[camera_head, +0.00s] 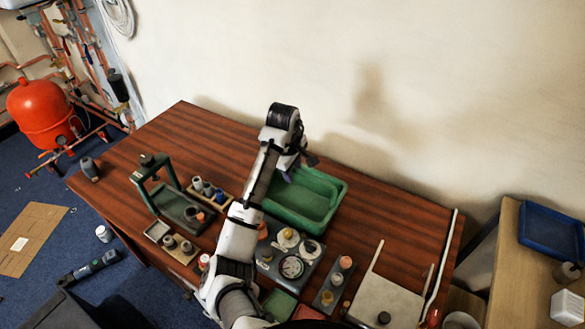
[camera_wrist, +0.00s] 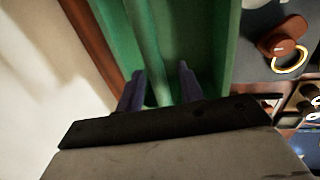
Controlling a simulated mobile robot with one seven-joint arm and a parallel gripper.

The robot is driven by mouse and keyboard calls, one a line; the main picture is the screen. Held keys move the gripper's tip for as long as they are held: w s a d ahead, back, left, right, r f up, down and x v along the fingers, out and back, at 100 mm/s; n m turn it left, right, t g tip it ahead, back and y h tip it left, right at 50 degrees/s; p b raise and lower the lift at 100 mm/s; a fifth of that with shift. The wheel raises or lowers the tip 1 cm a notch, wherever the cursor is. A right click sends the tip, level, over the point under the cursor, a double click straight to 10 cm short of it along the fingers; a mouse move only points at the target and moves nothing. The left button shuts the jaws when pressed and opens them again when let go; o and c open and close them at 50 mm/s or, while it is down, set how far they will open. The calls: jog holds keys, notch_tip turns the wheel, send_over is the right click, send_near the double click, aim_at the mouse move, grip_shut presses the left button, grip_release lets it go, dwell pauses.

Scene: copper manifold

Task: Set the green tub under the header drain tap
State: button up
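The green tub (camera_head: 327,201) sits on the wooden table near its wall-side edge. My gripper (camera_head: 300,163) is at the tub's far-left side, pointing down. In the wrist view, my two purple fingers (camera_wrist: 160,85) stand apart, one on each side of the tub's green rim (camera_wrist: 148,40). A gap shows between the rim and the right finger. The copper pipework (camera_head: 88,55) with several taps is on the wall at far left; I cannot tell which one is the header drain tap.
A red vessel (camera_head: 40,108) stands beside the pipework. A green press stand (camera_head: 152,175), pots and a gauge plate (camera_head: 290,262) crowd the table left of and in front of the tub. Cardboard (camera_head: 30,240) and a dark tool (camera_head: 90,268) lie on the blue floor.

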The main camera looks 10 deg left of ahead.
jog(key=shift+r, duration=0.1)
notch_tip(320, 180, up, 12)
jog(key=s+p, duration=0.1)
jog(key=s, duration=0.1)
jog(key=shift+a, duration=0.45)
